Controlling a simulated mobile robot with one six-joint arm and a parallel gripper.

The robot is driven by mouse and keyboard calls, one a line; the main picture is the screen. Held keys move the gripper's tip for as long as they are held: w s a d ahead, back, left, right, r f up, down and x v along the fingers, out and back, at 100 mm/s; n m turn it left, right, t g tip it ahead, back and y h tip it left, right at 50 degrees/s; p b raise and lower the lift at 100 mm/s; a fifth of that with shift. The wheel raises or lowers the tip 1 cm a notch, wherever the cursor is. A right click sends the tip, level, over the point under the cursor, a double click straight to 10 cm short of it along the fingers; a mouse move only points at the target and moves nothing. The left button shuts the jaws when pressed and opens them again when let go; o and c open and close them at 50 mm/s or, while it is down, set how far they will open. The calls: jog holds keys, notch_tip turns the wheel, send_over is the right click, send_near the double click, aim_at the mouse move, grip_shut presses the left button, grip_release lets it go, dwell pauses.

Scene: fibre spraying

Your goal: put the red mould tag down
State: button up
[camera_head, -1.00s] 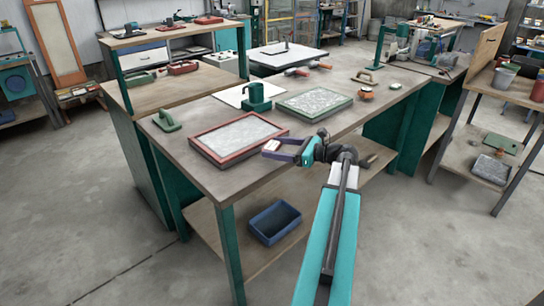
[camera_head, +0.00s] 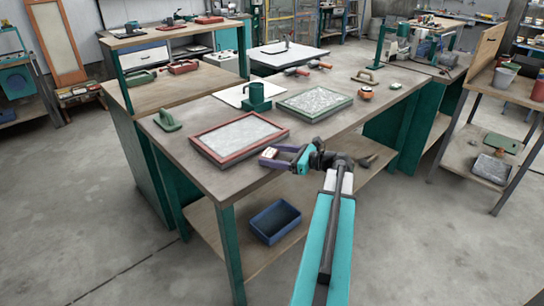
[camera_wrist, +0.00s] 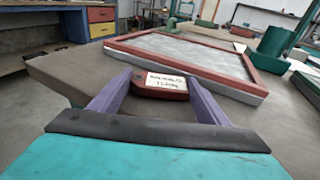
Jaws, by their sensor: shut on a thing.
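The red mould tag (camera_wrist: 160,84) has a white label with dark writing and sits between the purple fingers of my gripper (camera_wrist: 155,88). In the head view the tag (camera_head: 270,153) shows small at the tips of my gripper (camera_head: 268,155). My gripper is shut on it, at the front edge of the workbench (camera_head: 190,173). The red-framed mould (camera_head: 240,136), with a grey-white panel, lies flat on the bench just beyond the tag. Whether the tag touches the bench or the frame I cannot tell.
A green hand tool (camera_head: 167,122) lies at the left. An orange object (camera_head: 366,93) is at the right. A blue bin (camera_head: 275,221) is on the lower shelf.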

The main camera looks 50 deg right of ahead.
jog(key=shift+f, duration=0.15)
jog(key=o, duration=1)
jog(key=shift+o, duration=0.2)
jog(key=shift+r, duration=0.2)
jog(key=b+v, duration=0.1)
jog(key=v, duration=1.1)
jog(key=shift+f, duration=0.1)
